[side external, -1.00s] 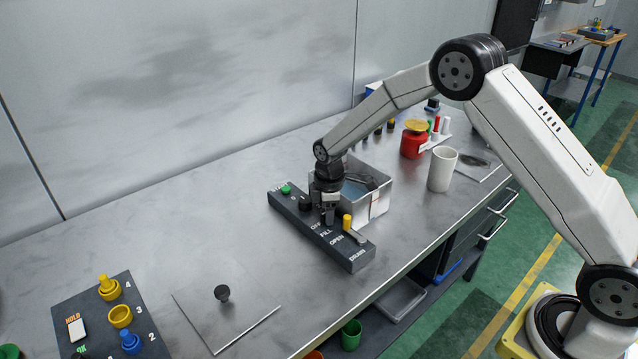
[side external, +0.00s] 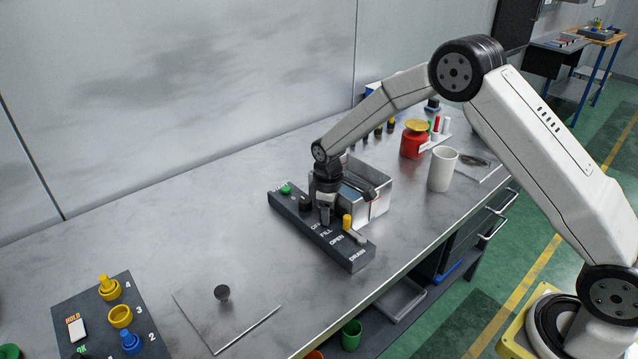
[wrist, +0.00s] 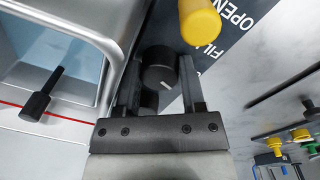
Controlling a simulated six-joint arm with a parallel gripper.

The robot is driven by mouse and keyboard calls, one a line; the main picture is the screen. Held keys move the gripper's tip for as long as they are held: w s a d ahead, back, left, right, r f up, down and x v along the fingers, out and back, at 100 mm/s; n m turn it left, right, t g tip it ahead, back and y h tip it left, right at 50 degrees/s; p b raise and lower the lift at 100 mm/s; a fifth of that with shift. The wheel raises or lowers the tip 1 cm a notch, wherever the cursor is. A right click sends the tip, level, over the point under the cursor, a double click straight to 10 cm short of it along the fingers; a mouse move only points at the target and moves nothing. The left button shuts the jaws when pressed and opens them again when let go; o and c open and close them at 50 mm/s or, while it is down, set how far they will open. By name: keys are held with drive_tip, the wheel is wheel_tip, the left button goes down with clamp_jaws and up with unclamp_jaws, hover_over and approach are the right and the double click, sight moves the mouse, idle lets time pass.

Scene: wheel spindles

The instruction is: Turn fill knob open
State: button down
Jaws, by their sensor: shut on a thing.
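A dark control panel (side external: 318,235) lies on the bench, with OFF, FILL, OPEN and DRAIN lettering in white. My gripper (side external: 325,219) points down over the FILL part of the panel. In the wrist view, the black round fill knob (wrist: 159,69) with a short white mark sits between the two fingers of my gripper (wrist: 160,80), which are shut on it. In the side view the knob is hidden by my gripper. A yellow knob (side external: 347,222) stands close beside it; it also shows at the top of the wrist view (wrist: 198,20).
A metal tank (side external: 377,202) with bluish contents stands right behind the panel, close to my gripper. A white cup (side external: 442,170) and a red container (side external: 412,144) are farther right.

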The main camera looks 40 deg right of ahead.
drive_tip(key=shift+c, duration=2.3)
unclamp_jaws()
drive_tip(key=shift+d+n, duration=0.1)
drive_tip(key=shift+n, duration=0.4)
